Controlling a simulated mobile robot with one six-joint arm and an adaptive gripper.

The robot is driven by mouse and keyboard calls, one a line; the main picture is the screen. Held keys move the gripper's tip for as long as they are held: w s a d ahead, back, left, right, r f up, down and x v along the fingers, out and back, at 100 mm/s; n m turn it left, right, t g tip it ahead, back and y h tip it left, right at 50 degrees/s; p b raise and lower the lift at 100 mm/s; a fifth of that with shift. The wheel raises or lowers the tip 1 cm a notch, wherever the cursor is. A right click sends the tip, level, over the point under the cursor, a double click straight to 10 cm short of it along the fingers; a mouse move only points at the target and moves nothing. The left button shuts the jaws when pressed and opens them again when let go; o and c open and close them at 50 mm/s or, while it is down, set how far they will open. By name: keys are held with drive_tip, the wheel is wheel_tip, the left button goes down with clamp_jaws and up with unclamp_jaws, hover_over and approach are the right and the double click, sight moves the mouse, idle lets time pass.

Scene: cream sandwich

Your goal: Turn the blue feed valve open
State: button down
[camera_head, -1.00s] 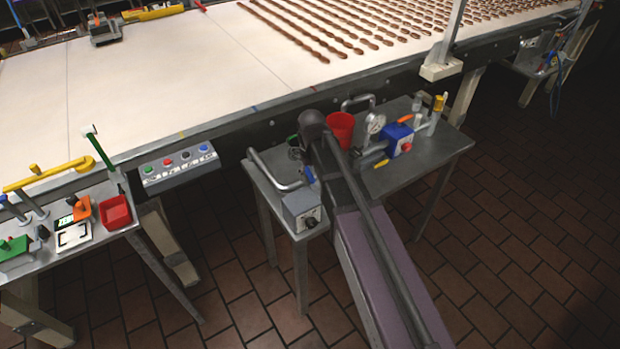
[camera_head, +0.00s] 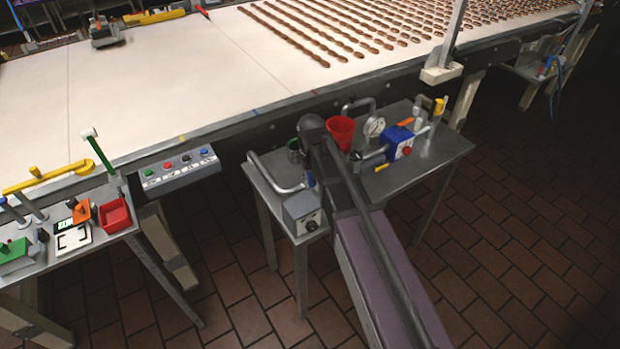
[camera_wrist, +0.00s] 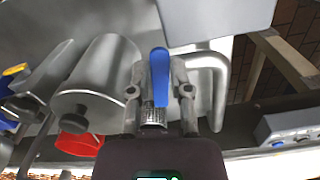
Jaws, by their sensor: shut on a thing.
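The blue valve handle (camera_wrist: 159,75) stands upright in the middle of the wrist view, above a knurled metal fitting (camera_wrist: 153,117). My gripper (camera_wrist: 160,66) is shut on the blue handle, with one finger on each side of it. My arm hides much of the valve and my gripper in that view.
A metal cylinder (camera_wrist: 100,75) stands close to the left of my gripper, and a bent pipe (camera_wrist: 221,85) is close on its right. The conveyor (camera_head: 150,90) runs behind.

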drive_tip(key=shift+a, duration=0.1)
drive_tip(key=shift+w+a+m, duration=0.25)
drive_tip(key=shift+a+m, duration=0.65)
drive_tip(key=shift+m, duration=1.65)
drive_tip(key=shift+w+a+m, duration=0.3)
drive_tip(key=shift+a+m, duration=0.65)
drive_tip(key=shift+m, duration=1.65)
drive_tip(key=shift+w+a+m, duration=0.25)
drive_tip(key=shift+a+m, duration=0.65)
drive_tip(key=shift+m, duration=1.65)
drive_tip(key=c, duration=0.6)
unclamp_jaws()
drive_tip(key=shift+o, duration=0.2)
drive_tip(key=shift+w, duration=0.1)
